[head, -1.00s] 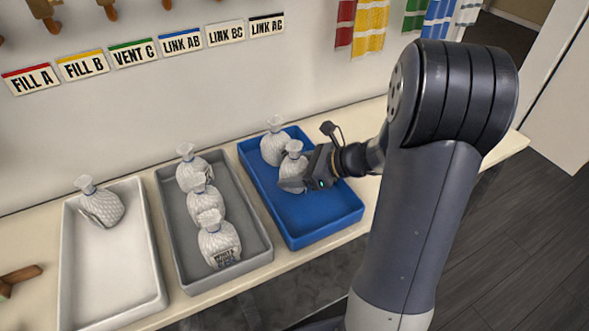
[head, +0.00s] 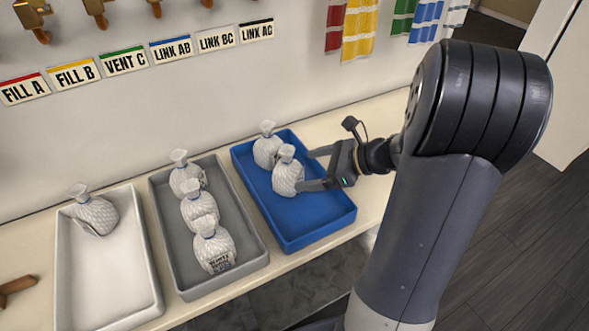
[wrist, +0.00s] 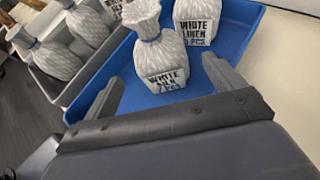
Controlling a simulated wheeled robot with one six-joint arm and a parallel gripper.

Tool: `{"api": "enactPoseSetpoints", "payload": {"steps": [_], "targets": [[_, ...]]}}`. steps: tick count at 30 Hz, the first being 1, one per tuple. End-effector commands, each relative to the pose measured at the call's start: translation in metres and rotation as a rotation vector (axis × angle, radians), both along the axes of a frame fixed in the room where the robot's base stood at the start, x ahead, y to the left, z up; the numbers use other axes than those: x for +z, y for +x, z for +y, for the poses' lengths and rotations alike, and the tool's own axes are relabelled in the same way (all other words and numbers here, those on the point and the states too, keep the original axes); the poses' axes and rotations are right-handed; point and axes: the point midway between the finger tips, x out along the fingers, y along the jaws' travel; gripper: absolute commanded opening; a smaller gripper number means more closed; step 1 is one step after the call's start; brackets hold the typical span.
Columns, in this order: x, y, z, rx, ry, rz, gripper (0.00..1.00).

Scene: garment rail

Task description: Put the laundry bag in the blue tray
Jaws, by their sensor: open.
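The blue tray (head: 322,228) stands on the counter at the right of the row of trays. Two white netted laundry bags stand in it: one at the back (head: 267,150) and one nearer the middle (head: 288,172). In the wrist view the middle bag (wrist: 160,60) carries a label starting "WHITE", and the back bag (wrist: 194,20) reads "WHITE LINEN". My gripper (head: 310,170) is open over the blue tray, just right of the middle bag. In the wrist view its fingers (wrist: 160,85) are spread, with the middle bag in front of them and nothing clamped.
A grey tray (head: 247,244) in the middle holds several bags. A white tray (head: 140,275) at the left holds one bag (head: 94,212). Labels and hanging cloths (head: 358,30) are on the wall behind. The front right of the blue tray is bare.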

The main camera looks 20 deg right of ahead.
Motion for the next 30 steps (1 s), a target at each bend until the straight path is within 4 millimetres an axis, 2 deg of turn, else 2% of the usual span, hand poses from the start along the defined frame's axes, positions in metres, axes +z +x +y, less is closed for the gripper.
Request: {"api": "enactPoseSetpoints", "payload": {"steps": [1,6,12,23,30], "targets": [[0.007,-0.004,-0.009,-0.005,-0.002,-0.002,0.89],[0.018,-0.017,-0.027,-0.003,0.000,0.000,0.89],[0.024,-0.024,-0.036,0.000,0.000,-0.001,0.89],[0.024,-0.025,-0.036,0.001,0.000,0.000,0.89],[0.012,-0.014,-0.019,0.004,0.003,0.002,0.89]]}}
